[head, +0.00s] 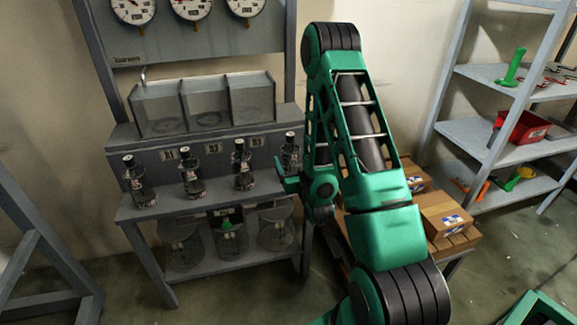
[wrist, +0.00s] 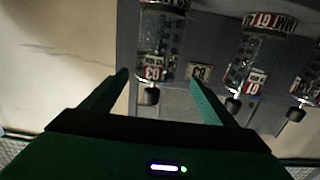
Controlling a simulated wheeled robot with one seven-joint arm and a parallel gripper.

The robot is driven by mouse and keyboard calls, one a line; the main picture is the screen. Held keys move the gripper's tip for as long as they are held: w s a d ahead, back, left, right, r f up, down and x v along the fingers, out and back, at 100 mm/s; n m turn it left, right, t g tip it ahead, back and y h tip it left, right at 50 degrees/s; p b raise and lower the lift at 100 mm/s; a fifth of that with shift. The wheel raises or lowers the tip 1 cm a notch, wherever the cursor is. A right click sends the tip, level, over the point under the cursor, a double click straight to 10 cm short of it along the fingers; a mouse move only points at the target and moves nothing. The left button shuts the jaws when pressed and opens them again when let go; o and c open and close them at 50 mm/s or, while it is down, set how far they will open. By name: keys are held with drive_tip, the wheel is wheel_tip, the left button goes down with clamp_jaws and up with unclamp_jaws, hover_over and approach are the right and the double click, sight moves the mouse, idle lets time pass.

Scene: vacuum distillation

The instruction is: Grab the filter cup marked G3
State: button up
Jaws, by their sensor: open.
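Several clear filter cups with black tops stand in a row on the grey bench. The rightmost filter cup (head: 290,152) is beside my gripper (head: 286,183) in the head view, partly hidden by my arm. The fingers are spread apart with nothing held. I cannot tell how close the cup is to them.
Neighbouring cups stand to the left, one (head: 243,165) nearest; it also shows in the wrist view (wrist: 253,55). Glass compartments (head: 205,105) and gauges (head: 192,8) are behind. Round glass vessels (head: 276,230) stand below. Boxes (head: 445,218) and a shelf (head: 480,135) are at right.

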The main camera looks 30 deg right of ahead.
sight(287, 145)
drive_tip(key=shift+w+d, duration=0.1)
drive_tip(key=shift+w, duration=0.2)
drive_tip(key=x, duration=0.4)
drive_tip(key=shift+w+d, duration=0.1)
drive_tip(key=shift+w, duration=0.25)
drive_tip(key=shift+d+f+x, duration=0.1)
drive_tip(key=shift+d+x, duration=0.1)
drive_tip(key=shift+x, duration=1.1)
drive_tip(key=shift+d+f+x, duration=0.1)
drive_tip(key=shift+d+x, duration=0.1)
drive_tip(key=shift+x, duration=1.1)
drive_tip(key=shift+s, duration=0.15)
drive_tip(key=shift+c, duration=0.3)
drive_tip(key=c, duration=1.8)
drive_tip(key=shift+r, duration=0.1)
